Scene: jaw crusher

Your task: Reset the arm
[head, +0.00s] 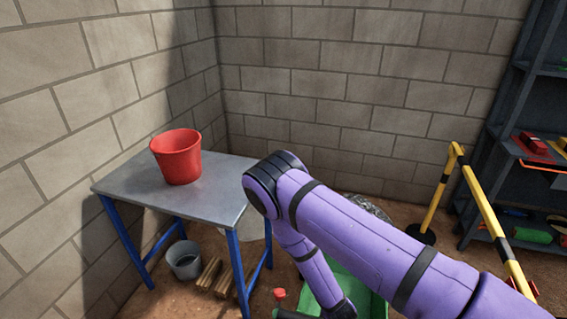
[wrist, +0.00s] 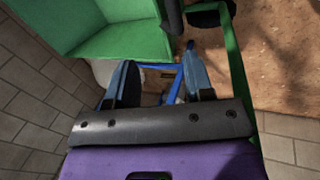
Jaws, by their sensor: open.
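My purple arm reaches in from the lower right of the head view and bends down at a dark joint. Its end is out of sight at the bottom of that view. In the wrist view my gripper (wrist: 160,82) shows two blue-grey fingers set apart, with nothing held between them. A green bin-like part (wrist: 112,32) lies beyond the fingers at the upper left of the wrist view. Green also shows behind my forearm in the head view (head: 368,290).
A grey table (head: 125,185) with blue legs stands left against the block wall, with a red bucket (head: 177,157) on it. A grey bucket (head: 184,260) and wooden pieces (head: 209,272) are below. A yellow-black barrier (head: 487,212) and dark shelf (head: 535,190) stand right.

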